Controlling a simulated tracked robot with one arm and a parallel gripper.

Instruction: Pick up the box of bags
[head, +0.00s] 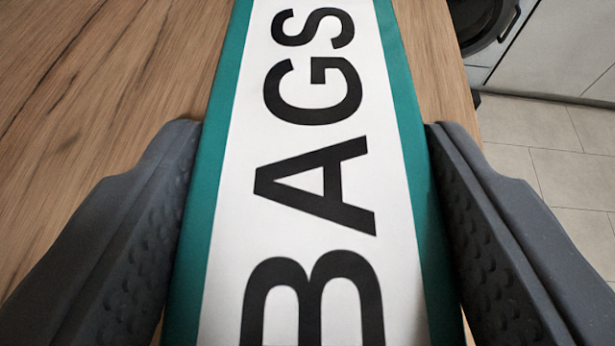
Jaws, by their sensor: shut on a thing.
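The box of bags (230,190) is a long teal box with a white label reading "BAGS" in black letters. It runs from the bottom to the top of the head view, and both of its ends are cut off by the frame. My gripper (315,150) has one dark grey finger on each side of the box, and it is shut on the box. The lettering reads upward, away from me. The underside of the box is hidden, so I cannot tell whether it touches the wood surface.
A wooden worktop (90,80) lies under and left of the box, with free room at the left. Its right edge is close beside the box. Beyond are a tiled floor (545,150), a white cabinet front (565,50) and a dark round appliance door (478,20).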

